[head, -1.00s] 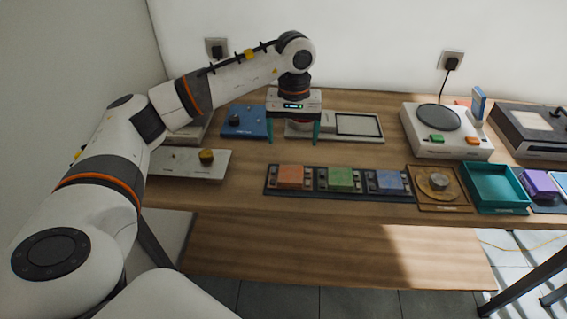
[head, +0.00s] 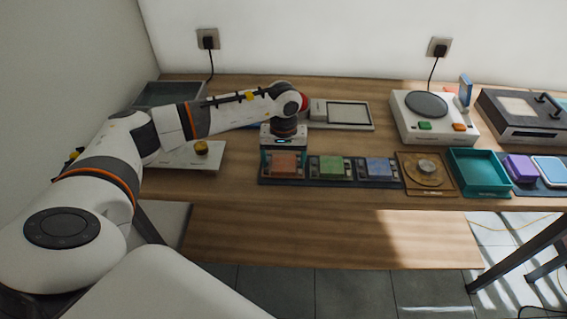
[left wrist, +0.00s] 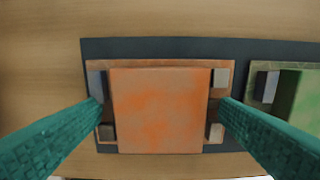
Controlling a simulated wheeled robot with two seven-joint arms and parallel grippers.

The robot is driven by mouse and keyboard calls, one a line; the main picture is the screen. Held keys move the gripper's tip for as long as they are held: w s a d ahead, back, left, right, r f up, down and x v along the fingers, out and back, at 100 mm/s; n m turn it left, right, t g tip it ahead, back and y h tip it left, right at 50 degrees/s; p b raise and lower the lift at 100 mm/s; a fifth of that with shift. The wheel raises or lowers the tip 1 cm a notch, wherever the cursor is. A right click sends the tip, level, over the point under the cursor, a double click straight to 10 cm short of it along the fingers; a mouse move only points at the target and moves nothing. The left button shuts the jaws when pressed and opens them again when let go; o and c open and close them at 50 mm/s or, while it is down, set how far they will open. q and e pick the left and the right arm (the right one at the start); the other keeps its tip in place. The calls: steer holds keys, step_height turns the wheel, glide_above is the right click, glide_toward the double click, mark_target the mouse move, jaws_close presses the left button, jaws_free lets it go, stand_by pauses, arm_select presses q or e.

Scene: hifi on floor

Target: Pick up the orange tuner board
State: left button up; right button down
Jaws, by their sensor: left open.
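The orange tuner board (head: 284,163) sits in the leftmost place of a dark rack (head: 331,183) near the table's front. In the left wrist view the orange board (left wrist: 158,112) lies flat, with small grey blocks near its corners. My left gripper (head: 282,165) is open above it, pointing down. In the wrist view its two teal fingers (left wrist: 160,112) stand on the left and right sides of the board, with nothing gripped. I cannot tell how far the fingertips are above the rack. My right gripper is not in view.
A green board (head: 329,167) and a blue board (head: 380,168) sit to the right in the same rack. Farther right are a brown plate with a knob (head: 427,170) and a teal tray (head: 482,172). A white plate with a yellow knob (head: 190,156) lies left.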

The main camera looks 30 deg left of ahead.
arm_select(q)
steer(key=c, duration=1.1)
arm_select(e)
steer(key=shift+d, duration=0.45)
arm_select(q)
steer(key=shift+r, duration=0.1)
